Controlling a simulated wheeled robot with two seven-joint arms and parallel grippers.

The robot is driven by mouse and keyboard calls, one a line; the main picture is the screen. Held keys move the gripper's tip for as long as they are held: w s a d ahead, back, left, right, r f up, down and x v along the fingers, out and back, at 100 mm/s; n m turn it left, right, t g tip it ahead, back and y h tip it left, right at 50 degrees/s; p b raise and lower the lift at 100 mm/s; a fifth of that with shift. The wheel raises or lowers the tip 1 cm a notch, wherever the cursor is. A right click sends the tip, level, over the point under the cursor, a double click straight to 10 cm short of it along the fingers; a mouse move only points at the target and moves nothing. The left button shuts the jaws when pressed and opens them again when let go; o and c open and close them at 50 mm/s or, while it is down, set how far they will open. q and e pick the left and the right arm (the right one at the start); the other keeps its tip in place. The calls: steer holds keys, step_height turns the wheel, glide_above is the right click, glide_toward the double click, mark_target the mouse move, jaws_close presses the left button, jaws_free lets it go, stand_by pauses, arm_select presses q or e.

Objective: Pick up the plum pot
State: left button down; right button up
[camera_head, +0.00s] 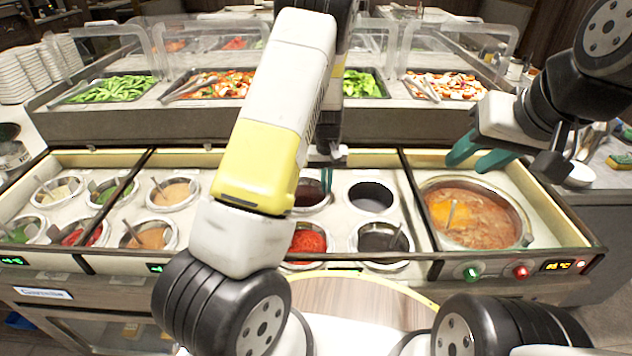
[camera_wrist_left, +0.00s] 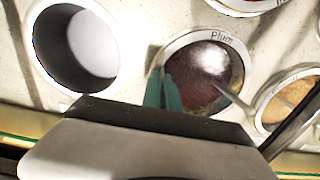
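The plum pot (camera_wrist_left: 235,50) is a round metal-rimmed pot of dark red sauce, labelled "Plum" in the left wrist view. In the head view it sits in the counter (camera_head: 310,207), partly hidden by my left arm. My left gripper (camera_head: 327,178) points down at its rim. In the left wrist view the teal fingers (camera_wrist_left: 163,92) are close together at the pot's left rim, one seeming inside and one outside. Whether they press on the rim cannot be told. My right gripper (camera_head: 480,158) is open and empty above the back edge of the large soup pot (camera_head: 475,222).
A dark, empty-looking round well (camera_head: 371,197) lies beside the plum pot; it also shows in the left wrist view (camera_wrist_left: 75,48). A red sauce pot (camera_head: 308,241) and another dark pot (camera_head: 382,240) stand in front. A glass-fronted salad bar (camera_head: 400,122) stands behind.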

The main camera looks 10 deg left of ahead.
arm_select(q)
steer(key=shift+r, duration=0.2)
step_height(320, 180, up, 18)
steer(key=shift+f, duration=0.15)
stand_by(0.5)
stand_by(0.5)
steer(key=shift+r, duration=1.1)
steer(key=shift+w, duration=0.1)
